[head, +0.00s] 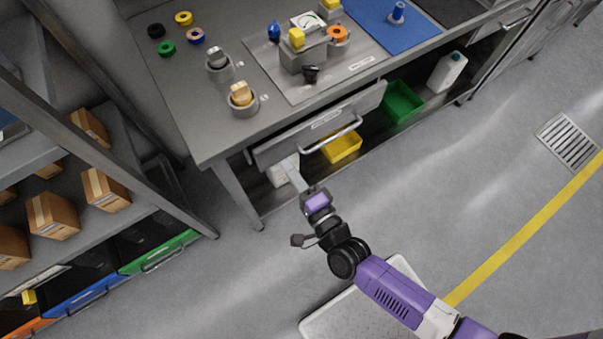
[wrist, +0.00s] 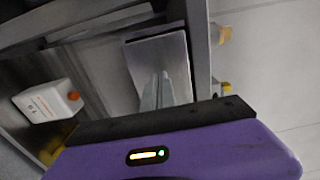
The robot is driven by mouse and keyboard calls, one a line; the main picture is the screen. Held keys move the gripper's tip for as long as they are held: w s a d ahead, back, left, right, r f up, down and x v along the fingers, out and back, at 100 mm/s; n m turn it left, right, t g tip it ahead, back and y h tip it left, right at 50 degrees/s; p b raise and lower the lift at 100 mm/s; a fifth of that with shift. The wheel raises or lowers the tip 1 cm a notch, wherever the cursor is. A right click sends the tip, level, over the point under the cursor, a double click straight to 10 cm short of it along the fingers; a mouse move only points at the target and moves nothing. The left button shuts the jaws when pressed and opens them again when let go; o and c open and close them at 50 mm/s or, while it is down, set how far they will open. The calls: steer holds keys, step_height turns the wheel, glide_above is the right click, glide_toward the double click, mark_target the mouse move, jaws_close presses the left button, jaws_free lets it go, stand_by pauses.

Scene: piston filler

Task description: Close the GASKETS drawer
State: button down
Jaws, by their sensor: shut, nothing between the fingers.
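A grey drawer (head: 322,122) with a long bar handle (head: 331,137) sits under the front edge of the workbench. Its front seems to stand out from the bench edge, but I cannot tell how far. Its label is too small to read. My gripper (head: 291,172) is shut and empty, near the left end of the drawer front and low beside it; I cannot tell whether it touches. In the wrist view, the gripper fingers (wrist: 158,92) are together in front of a pale grey panel, and grey drawer or bench edges (wrist: 95,25) cross the upper left.
A white container (wrist: 48,101) with an orange cap, a yellow bin (head: 342,148) and a green bin (head: 403,101) stand below the bench. The bench leg (head: 238,195) is left of my gripper. A shelf with boxes (head: 52,215) stands left. Floor on the right is clear.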

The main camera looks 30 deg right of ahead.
mark_target(278, 154)
steer(key=shift+w, duration=1.2)
steer(key=shift+w, duration=0.1)
steer(key=w+b, duration=0.1)
steer(key=w, duration=0.2)
steer(key=shift+w+f, duration=0.1)
steer(key=shift+w, duration=0.1)
steer(key=shift+w+r, duration=0.2)
steer(key=shift+w, duration=0.15)
steer(key=s, duration=0.8)
steer(key=shift+s+b, duration=0.2)
steer(key=shift+b, duration=0.25)
steer(key=shift+f, duration=0.1)
